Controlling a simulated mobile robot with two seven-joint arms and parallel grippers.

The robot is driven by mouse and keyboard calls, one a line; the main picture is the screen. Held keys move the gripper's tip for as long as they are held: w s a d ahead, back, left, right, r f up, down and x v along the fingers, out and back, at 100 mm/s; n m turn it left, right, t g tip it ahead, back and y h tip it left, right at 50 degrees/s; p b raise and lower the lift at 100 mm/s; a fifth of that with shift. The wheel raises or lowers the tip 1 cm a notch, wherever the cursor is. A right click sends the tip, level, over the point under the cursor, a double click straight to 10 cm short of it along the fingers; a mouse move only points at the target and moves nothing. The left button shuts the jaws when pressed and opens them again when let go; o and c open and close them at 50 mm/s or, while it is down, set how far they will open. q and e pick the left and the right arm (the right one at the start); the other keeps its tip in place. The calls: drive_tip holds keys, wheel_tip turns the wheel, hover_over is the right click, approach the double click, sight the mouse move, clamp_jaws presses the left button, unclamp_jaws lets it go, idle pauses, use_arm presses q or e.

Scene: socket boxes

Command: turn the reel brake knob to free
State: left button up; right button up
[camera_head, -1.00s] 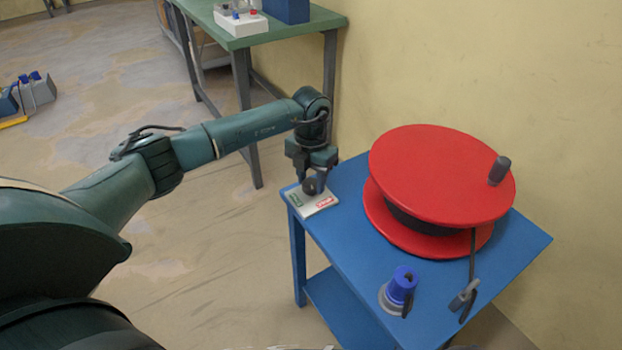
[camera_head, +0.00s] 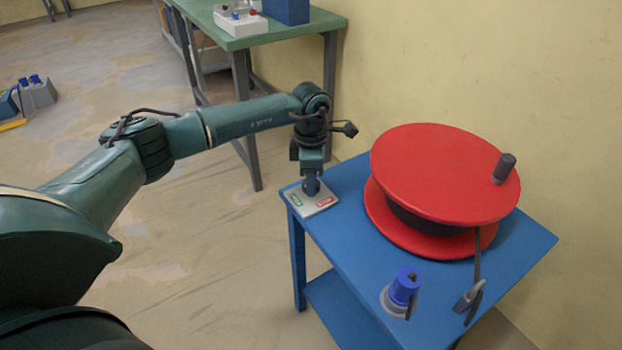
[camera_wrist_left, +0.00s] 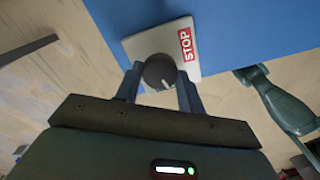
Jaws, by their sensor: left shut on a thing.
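The brake knob (camera_wrist_left: 160,72) is a dark round knob with a white pointer line, on a pale plate (camera_wrist_left: 190,34) with a red STOP label. My left gripper (camera_head: 311,188) points down over the plate and hides most of the knob. In the left wrist view the fingers (camera_wrist_left: 160,82) are shut on the knob from both sides. My right gripper is not in view.
The red reel (camera_head: 440,175) stands on the blue table (camera_head: 505,265), right of my left gripper. A blue plug (camera_head: 403,288) and a grey connector on a cable (camera_head: 468,297) are at the table's front. A green bench (camera_head: 285,33) stands behind.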

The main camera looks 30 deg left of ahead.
use_arm(q)
drive_tip(key=shift+m, duration=1.2)
drive_tip(key=shift+r, duration=0.1)
drive_tip(key=o, duration=1)
drive_tip(key=shift+c, duration=0.2)
wheel_tip(320, 180, up, 13)
drive_tip(key=shift+p, duration=0.45)
